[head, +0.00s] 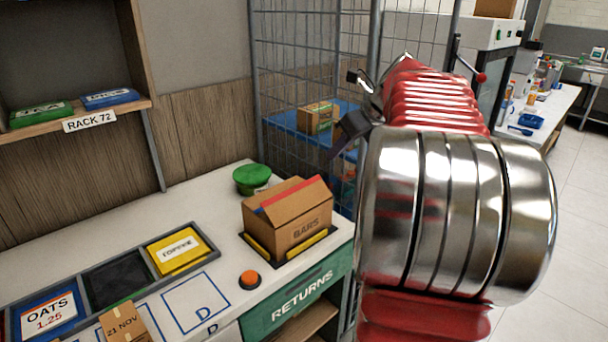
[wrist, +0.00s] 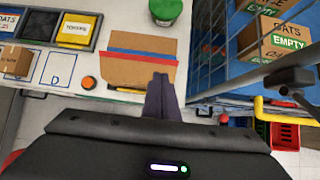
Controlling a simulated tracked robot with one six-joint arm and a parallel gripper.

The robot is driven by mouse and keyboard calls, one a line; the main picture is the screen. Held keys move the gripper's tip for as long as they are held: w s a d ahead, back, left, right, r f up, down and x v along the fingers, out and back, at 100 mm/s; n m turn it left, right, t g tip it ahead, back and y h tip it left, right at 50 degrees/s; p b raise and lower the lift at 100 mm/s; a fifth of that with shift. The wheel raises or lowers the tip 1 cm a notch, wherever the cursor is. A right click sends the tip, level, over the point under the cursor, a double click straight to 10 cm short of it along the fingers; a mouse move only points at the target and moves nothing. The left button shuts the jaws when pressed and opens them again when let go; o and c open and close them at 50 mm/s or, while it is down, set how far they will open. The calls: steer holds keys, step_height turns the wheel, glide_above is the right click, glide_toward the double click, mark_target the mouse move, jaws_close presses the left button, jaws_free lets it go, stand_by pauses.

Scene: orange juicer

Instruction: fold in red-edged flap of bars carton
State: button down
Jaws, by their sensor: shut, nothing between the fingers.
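The brown bars carton (head: 300,226) stands on the counter at its right end, on a dark base with yellow strips. A red-edged flap (head: 285,191) stands tilted up on its top; other brown flap panels rise beside it. In the wrist view the carton (wrist: 135,76) shows a red strip (wrist: 138,58) beside a blue strip (wrist: 138,50). My gripper (wrist: 162,76) is shut and empty, its fingertips overlapping the carton's near right part in that view. In the head view my gripper (head: 338,150) is above and right of the carton, apart from it. The carton's inside is hidden.
A green round tub (head: 251,178) stands behind the carton. An orange button (head: 249,279) is in front left. A wire cage (head: 305,60) rises behind right, with another carton (head: 319,117) inside. Trays with a yellow packet (head: 180,250) lie left. The marked counter square is clear.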

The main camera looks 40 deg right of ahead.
glide_above(312, 187)
steer(key=s, duration=0.1)
steer(key=f, duration=1)
steer(key=shift+a, duration=0.25)
steer(key=shift+w+f, duration=0.35)
steer(key=shift+f, duration=0.2)
steer(key=shift+d, duration=0.2)
steer(key=shift+a, duration=0.1)
steer(key=shift+w, duration=0.1)
